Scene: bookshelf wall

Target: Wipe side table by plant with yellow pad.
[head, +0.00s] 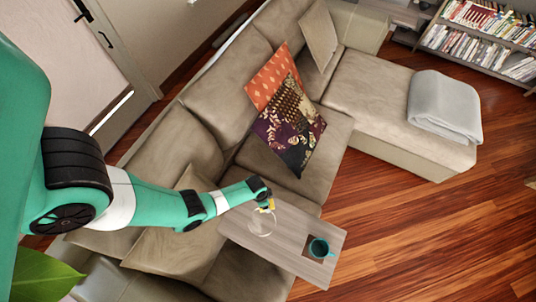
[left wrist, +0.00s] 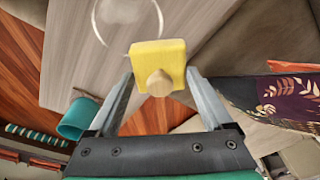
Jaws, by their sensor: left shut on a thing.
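The side table (head: 235,226) is a narrow grey wood-grain top in front of the sofa; its top also shows in the left wrist view (left wrist: 75,62). A pale ring-shaped mark (head: 262,223) lies on it, also in the left wrist view (left wrist: 103,35). My left gripper (head: 266,202) is shut on the yellow pad (left wrist: 158,53), which has a round wooden knob. The pad (head: 271,206) is at the table's far edge, just beyond the ring. I cannot tell whether it touches the top. A green plant leaf (head: 45,276) shows at the lower left. My right gripper is not in view.
The beige sofa (head: 180,140) borders the table, with patterned cushions (head: 290,125) beyond. A grey folded blanket (head: 445,105) lies on the chaise. Wood floor (head: 430,230) is clear at right.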

